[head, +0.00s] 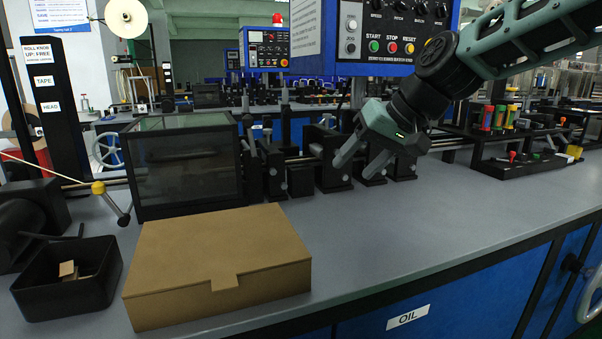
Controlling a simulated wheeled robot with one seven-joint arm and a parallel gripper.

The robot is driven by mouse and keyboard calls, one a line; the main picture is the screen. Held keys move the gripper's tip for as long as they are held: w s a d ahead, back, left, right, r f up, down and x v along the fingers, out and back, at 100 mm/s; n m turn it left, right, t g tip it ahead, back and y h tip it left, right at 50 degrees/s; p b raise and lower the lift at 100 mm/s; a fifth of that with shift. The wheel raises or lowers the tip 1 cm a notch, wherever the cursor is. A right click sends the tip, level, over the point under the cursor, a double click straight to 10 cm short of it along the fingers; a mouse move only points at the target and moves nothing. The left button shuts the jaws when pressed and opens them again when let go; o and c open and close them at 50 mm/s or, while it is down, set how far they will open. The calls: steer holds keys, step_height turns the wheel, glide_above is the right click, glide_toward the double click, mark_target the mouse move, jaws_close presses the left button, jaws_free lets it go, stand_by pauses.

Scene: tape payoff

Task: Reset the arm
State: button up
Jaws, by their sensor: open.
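My gripper (361,162) hangs from my green and black arm, which comes in from the upper right. Its two grey fingers point down and to the left, apart and with nothing between them. It is above the grey bench, in front of black blocks on a rail (335,160) and below the control panel. The picture does not show clearly whether the fingers touch the blocks behind them.
A closed cardboard box (215,250) lies on the grey bench (400,225), beside a black bin (98,290) with small scraps. A clear guarded box (190,165) stands behind. A control panel (395,35) is above. Coloured tools (498,118) stand right. The bench's front middle is clear.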

steer(key=s+f+n+g+h, duration=0.1)
steer(key=s+f, duration=0.2)
steer(key=s, duration=0.2)
steer(key=s+a+f+g+h, duration=0.1)
steer(key=s+f, duration=0.2)
steer(key=s, duration=0.2)
steer(key=s+a+f+n+h, duration=0.1)
steer(key=s+f, duration=0.2)
steer(key=s, duration=0.3)
steer(key=shift+a+f+n+g, duration=0.25)
steer(key=shift+f+n+g, duration=0.05)
steer(key=shift+f+g, duration=0.1)
steer(key=s+d+f+n+h, duration=0.1)
steer(key=s+d+f, duration=0.1)
steer(key=s, duration=0.3)
steer(key=s+d+f+n+g+h, duration=0.1)
steer(key=s+d+f, duration=0.15)
steer(key=s, duration=0.25)
steer(key=s+d+f+n+h, duration=0.1)
steer(key=s+d+f, duration=0.15)
steer(key=s, duration=0.35)
step_height(320, 180, up, 19)
steer(key=w+p, duration=0.1)
steer(key=p, duration=1.8)
steer(key=shift+a+f+m, duration=0.15)
steer(key=shift+a+m, duration=0.15)
steer(key=shift+a, duration=0.1)
steer(key=shift+c, duration=0.3)
